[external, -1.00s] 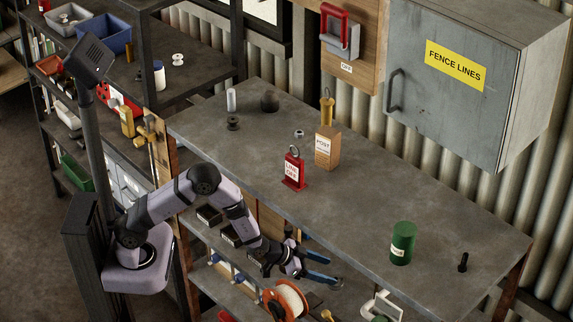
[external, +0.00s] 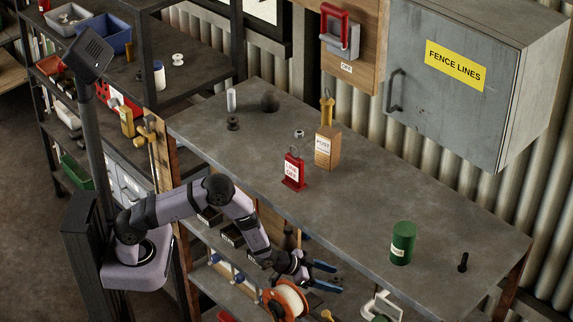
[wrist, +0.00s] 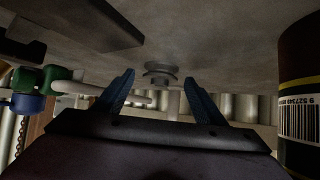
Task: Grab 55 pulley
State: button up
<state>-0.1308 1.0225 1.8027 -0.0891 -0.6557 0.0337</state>
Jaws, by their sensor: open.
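My gripper (external: 331,278) is open, with its two blue fingers apart and nothing between them, at the lower shelf in the external view. In the wrist view, its fingertips (wrist: 158,78) stand either side of a small grey round pulley (wrist: 160,72) ahead. The wrist picture looks upside down, and the pulley sits on the grey shelf surface. It appears apart from both fingers. No number on it can be read. A dark pulley-like piece (external: 233,123) stands on the benchtop, and a white one (external: 178,59) on the left shelf.
The benchtop (external: 380,200) lies above and behind my gripper. An orange-rimmed reel (external: 286,300) stands close beside it on the lower shelf. In the wrist view, a dark can with a barcode (wrist: 300,100) is at right, and green and blue parts (wrist: 35,85) are at left.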

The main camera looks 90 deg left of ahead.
aim_at(331, 281)
jog(key=c, duration=1.2)
jog(key=shift+c, duration=0.2)
jog(key=shift+r, duration=0.2)
notch_tip(331, 281, up, 10)
jog(key=b, duration=0.2)
jog(key=shift+f+b, duration=0.15)
jog(key=shift+b, duration=0.2)
